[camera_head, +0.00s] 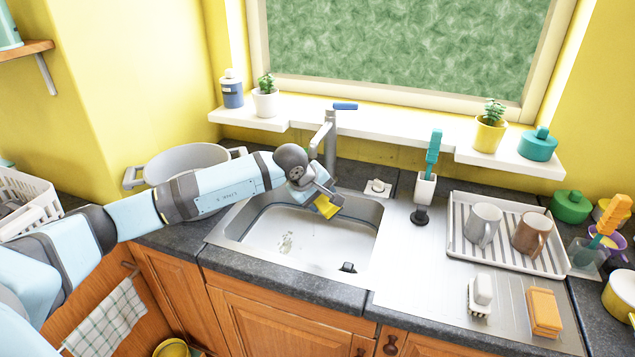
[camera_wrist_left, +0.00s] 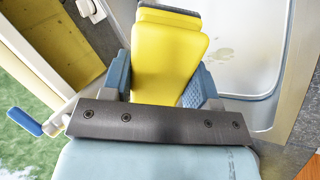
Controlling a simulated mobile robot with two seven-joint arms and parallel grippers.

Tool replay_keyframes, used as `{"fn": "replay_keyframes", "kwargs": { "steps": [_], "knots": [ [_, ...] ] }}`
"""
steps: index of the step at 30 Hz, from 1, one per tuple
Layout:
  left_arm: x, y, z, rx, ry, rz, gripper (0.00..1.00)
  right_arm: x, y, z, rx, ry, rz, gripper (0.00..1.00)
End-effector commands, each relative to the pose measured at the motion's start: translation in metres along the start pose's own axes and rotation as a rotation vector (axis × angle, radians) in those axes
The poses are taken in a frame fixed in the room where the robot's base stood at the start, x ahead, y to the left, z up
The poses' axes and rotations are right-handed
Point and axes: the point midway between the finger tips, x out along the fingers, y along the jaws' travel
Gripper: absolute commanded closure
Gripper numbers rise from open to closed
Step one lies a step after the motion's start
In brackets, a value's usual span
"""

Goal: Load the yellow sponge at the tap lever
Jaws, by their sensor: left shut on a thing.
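The yellow sponge (camera_head: 327,207) is held in my left gripper (camera_head: 322,200) over the back right part of the sink basin. In the left wrist view the sponge (camera_wrist_left: 168,62) stands between the two blue fingers of the gripper (camera_wrist_left: 162,85), with a darker layer at its far end. The grey tap (camera_head: 329,140) stands behind the sink, just behind my left gripper. Its blue lever (camera_head: 345,106) points right at the top; it also shows at the left in the left wrist view (camera_wrist_left: 25,121). My right gripper is in neither view.
The sink basin (camera_head: 300,245) has a small stain and a dark item at its front edge. A brush holder (camera_head: 425,188), a drying rack (camera_head: 470,248) with two mugs, a white brush (camera_head: 481,292) and an orange sponge (camera_head: 543,312) are at the right. A pot (camera_head: 185,160) stands left.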

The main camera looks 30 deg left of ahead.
Motion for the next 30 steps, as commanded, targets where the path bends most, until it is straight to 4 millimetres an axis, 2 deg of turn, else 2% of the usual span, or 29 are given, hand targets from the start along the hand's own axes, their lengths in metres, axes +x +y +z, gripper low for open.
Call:
{"fn": "replay_keyframes", "kwargs": {
  "steps": [5, 21, 30],
  "knots": [
    [-0.004, 0.001, 0.003, 0.001, 0.0, 0.001, 0.64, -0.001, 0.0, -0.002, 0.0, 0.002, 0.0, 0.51],
    [-0.044, 0.006, 0.037, 0.002, 0.0, 0.001, 0.64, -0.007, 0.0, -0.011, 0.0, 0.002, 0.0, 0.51],
    [-0.048, 0.006, 0.042, 0.0, 0.0, 0.0, 0.64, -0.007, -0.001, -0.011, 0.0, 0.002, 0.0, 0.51]
  ]
}}
